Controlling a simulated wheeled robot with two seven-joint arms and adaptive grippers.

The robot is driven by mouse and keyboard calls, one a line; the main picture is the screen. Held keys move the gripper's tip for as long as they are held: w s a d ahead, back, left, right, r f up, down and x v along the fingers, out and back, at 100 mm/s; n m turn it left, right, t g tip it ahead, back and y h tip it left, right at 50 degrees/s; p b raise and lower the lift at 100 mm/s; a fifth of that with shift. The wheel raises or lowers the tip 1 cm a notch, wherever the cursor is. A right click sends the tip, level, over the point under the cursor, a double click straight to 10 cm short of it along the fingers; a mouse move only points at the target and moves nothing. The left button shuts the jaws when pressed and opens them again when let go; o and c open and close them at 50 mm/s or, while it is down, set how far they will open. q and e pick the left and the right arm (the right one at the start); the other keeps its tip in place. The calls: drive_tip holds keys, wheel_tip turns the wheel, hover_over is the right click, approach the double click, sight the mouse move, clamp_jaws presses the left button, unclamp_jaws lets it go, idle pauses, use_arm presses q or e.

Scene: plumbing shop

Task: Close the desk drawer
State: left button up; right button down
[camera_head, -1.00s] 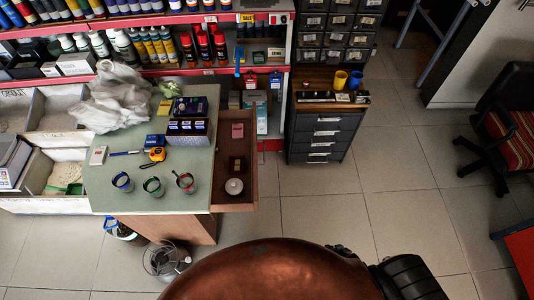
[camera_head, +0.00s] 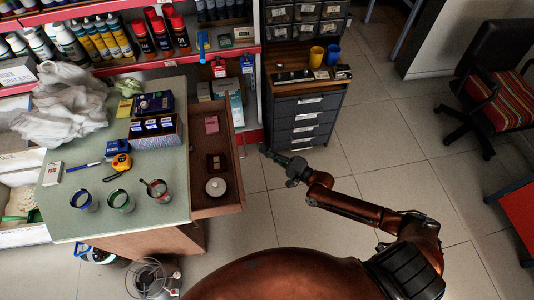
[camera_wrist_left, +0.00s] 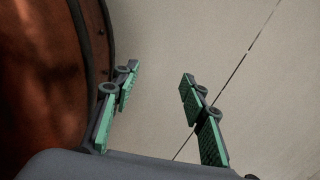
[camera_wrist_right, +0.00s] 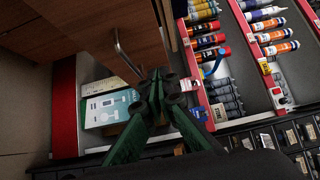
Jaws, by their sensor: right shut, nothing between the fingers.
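The desk (camera_head: 172,168) has a light green top and stands at the left in the head view. Its brown drawer (camera_head: 226,140) is pulled out to the right, with a pink box, a small dark box and a white round thing inside. My right gripper (camera_head: 266,152) is shut and empty, to the right of the drawer front and apart from it. In the right wrist view the drawer front (camera_wrist_right: 85,22) with its metal handle (camera_wrist_right: 122,52) is up and left of my shut fingers (camera_wrist_right: 160,84). My left gripper (camera_wrist_left: 158,78) is open and empty over floor, outside the head view.
Cups, a tape measure (camera_head: 121,162) and a white plastic bag (camera_head: 62,110) are on the desk. A shelf with bottles (camera_head: 115,38) and a dark drawer cabinet (camera_head: 303,118) stand behind. A chair (camera_head: 490,95) is at the right.

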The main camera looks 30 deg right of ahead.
drive_tip(key=w+a, duration=0.6)
drive_tip(key=shift+w+a+f, duration=0.1)
drive_tip(key=shift+w+a, duration=0.1)
drive_tip(key=shift+a, duration=0.15)
use_arm(q)
drive_tip(key=shift+w+d, duration=0.15)
drive_tip(key=shift+w, duration=0.45)
drive_tip(key=shift+w+d, duration=0.15)
drive_tip(key=shift+w, duration=0.4)
drive_tip(key=shift+r, duration=0.1)
use_arm(e)
drive_tip(key=shift+a, duration=0.15)
